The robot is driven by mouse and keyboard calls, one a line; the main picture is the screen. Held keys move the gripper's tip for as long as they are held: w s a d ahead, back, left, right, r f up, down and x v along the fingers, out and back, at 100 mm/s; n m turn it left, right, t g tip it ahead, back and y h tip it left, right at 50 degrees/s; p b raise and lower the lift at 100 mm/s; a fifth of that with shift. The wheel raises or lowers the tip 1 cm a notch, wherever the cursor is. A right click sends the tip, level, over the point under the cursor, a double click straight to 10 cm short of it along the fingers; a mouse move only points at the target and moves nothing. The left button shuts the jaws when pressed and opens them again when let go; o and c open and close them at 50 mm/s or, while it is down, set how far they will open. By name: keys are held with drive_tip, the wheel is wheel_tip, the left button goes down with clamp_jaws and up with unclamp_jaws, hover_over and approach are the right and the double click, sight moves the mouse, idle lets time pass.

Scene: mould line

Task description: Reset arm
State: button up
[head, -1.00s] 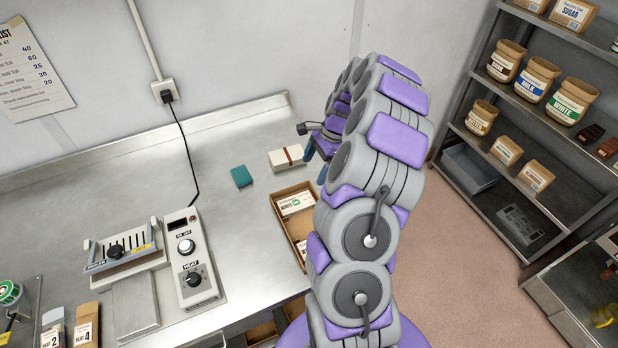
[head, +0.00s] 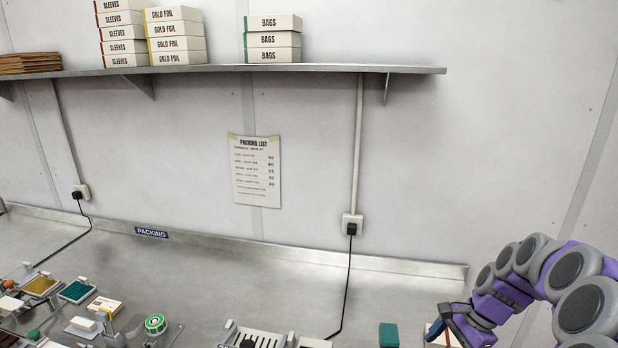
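My arm (head: 545,268) is purple and grey and enters from the lower right of the head view. It is bent over and reaches left and down towards the bench. A white box with a brown band (head: 440,338) shows partly behind and below the fingers. I see nothing held between them, though the lower part is cut off by the picture's edge.
The metal bench (head: 250,283) runs along the wall. A green block (head: 389,335) lies left of my gripper. A wall shelf (head: 300,68) holds stacked boxes. A cable (head: 347,285) hangs from a socket. Small packing items crowd the bench's left. The back middle is clear.

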drive_tip(key=s+a+r+n+g+h+b, duration=0.1)
drive_tip(key=s+a+r+n, duration=0.3)
drive_tip(key=a, duration=0.3)
drive_tip(key=s+a+r+n+h+b, duration=0.1)
drive_tip(key=s+a+n, duration=0.3)
drive_tip(key=s+a, duration=0.25)
drive_tip(key=s+a+f+n+h, duration=0.1)
drive_tip(key=s+a+n, duration=0.1)
drive_tip(key=s, duration=0.7)
drive_tip(key=s+a+f+n+g+h+b, duration=0.1)
drive_tip(key=s+a+n, duration=0.2)
drive_tip(key=s, duration=0.6)
drive_tip(key=shift+f+n, duration=0.15)
drive_tip(key=shift+n, duration=1.05)
drive_tip(key=shift+s, duration=0.1)
